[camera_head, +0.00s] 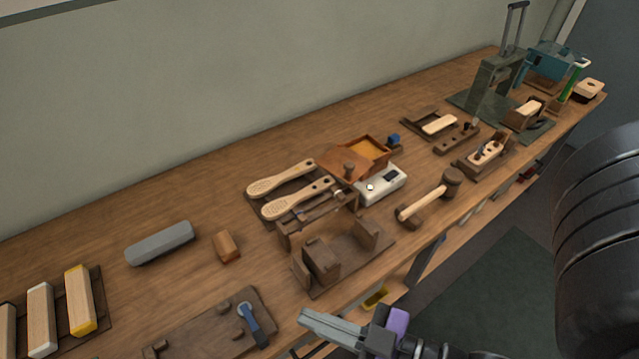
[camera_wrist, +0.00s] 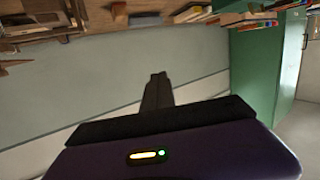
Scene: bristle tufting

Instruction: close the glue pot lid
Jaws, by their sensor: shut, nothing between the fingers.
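The glue pot looks to be the orange-brown box (camera_head: 385,157) at the middle of the bench in the head view, with an amber inside showing on its right. Its lid (camera_head: 330,160), a brown panel with a dark round knob, sits toward the left of the box and leaves the right part uncovered. Whether the lid slides or hinges I cannot tell. My gripper (camera_head: 306,318) is low in the head view, by the bench's front edge, well apart from the pot. In the wrist view my gripper (camera_wrist: 158,76) is shut and empty. The pot cannot be made out there.
A white device (camera_head: 380,187) stands just in front of the pot, and a blue cube (camera_head: 393,139) is beside it. The bench behind the pot is clear.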

